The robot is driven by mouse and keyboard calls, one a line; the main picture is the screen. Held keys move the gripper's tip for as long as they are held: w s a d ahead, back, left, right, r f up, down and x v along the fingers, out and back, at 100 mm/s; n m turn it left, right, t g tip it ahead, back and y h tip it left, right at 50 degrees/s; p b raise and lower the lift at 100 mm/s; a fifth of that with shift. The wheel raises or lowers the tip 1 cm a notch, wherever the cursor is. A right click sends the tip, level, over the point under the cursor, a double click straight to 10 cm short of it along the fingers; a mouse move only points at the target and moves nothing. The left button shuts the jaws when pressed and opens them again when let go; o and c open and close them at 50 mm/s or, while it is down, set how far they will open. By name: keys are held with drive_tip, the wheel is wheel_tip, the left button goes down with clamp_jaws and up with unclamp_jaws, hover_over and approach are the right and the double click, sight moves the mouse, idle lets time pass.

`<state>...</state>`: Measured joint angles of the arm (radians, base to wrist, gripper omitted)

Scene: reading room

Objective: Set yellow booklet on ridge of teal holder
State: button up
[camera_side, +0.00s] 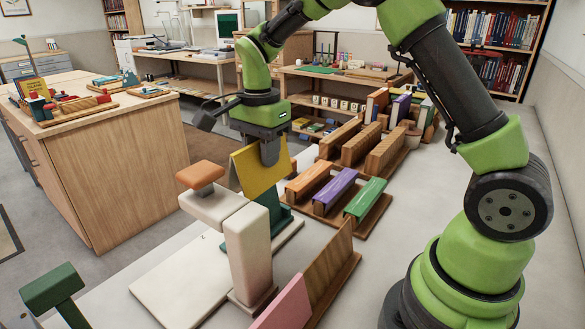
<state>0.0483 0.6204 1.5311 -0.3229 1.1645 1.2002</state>
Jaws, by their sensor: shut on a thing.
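The yellow booklet (247,175) hangs open like a tent from my gripper (270,158), which is shut on its upper part. The teal holder (276,208) stands on a pale base just below and behind the booklet. The booklet's lower edge overlaps the holder's top in this view, so I cannot tell whether they touch. The holder's ridge is hidden by the booklet, and a white post in front covers part of the holder.
A white post (248,255) with an orange-topped arm (201,176) stands close in front of the booklet. Wooden racks holding orange, purple and green booklets (335,190) lie to the right. A pink booklet (285,305) is at the front. A pale board (170,285) lies flat at left.

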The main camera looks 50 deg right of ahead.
sight(255, 172)
drive_tip(key=shift+w+a+r, duration=0.1)
drive_tip(key=shift+w+r, duration=0.05)
drive_tip(key=shift+w, duration=0.3)
drive_tip(key=shift+w+a+r, duration=0.1)
drive_tip(key=shift+w, duration=0.35)
drive_tip(key=shift+f, duration=2.2)
drive_tip(key=shift+f, duration=0.25)
drive_tip(key=shift+f, duration=0.2)
